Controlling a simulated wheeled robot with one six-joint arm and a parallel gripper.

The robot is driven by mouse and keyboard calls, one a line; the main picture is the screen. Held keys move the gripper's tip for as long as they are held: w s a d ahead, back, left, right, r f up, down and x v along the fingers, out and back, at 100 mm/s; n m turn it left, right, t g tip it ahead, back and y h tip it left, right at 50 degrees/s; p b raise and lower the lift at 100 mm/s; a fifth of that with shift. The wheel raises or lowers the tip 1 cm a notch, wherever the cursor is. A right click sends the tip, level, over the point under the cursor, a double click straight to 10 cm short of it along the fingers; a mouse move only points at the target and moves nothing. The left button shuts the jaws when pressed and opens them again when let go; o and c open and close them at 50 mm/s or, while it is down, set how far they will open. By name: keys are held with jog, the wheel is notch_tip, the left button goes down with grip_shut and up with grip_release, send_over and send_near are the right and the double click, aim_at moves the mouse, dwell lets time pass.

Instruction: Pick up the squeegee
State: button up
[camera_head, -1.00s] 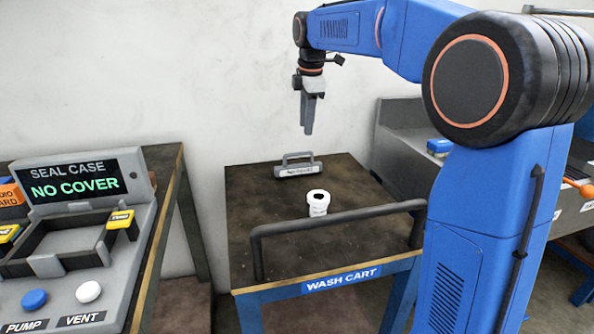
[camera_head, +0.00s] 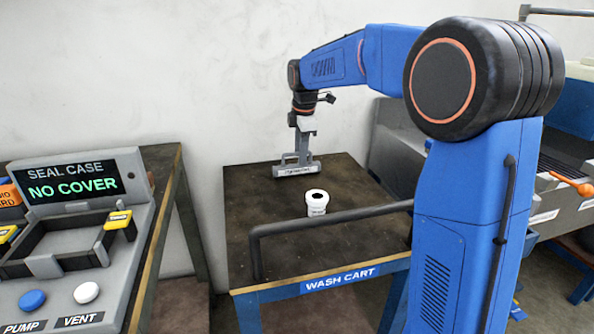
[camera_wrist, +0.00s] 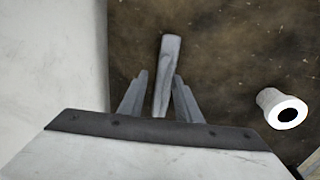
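The squeegee (camera_head: 296,171) stands on the back part of the wash cart top (camera_head: 262,215). It is a grey block with a label and a loop handle on top. My gripper (camera_head: 302,154) points down at the handle from above. In the wrist view, the handle (camera_wrist: 168,65) is a pale grey bar between the two fingers of my gripper (camera_wrist: 159,80). The fingers stand apart, with a visible gap on the left of the bar. The right finger looks close to the bar; I cannot tell whether it touches. The squeegee's lower part is hidden in the wrist view.
A dark rail (camera_head: 330,220) runs along the cart's front. The seal case (camera_head: 70,235) is on the left bench. A wall stands behind.

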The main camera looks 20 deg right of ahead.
jog(key=shift+w+f, duration=0.1)
jog(key=shift+f, duration=0.2)
grip_shut()
notch_tip(320, 180, up, 10)
jog(key=shift+r, duration=0.1)
dwell(0.4)
jog(key=c, duration=0.6)
grip_release()
jog(key=shift+c, duration=0.2)
grip_shut()
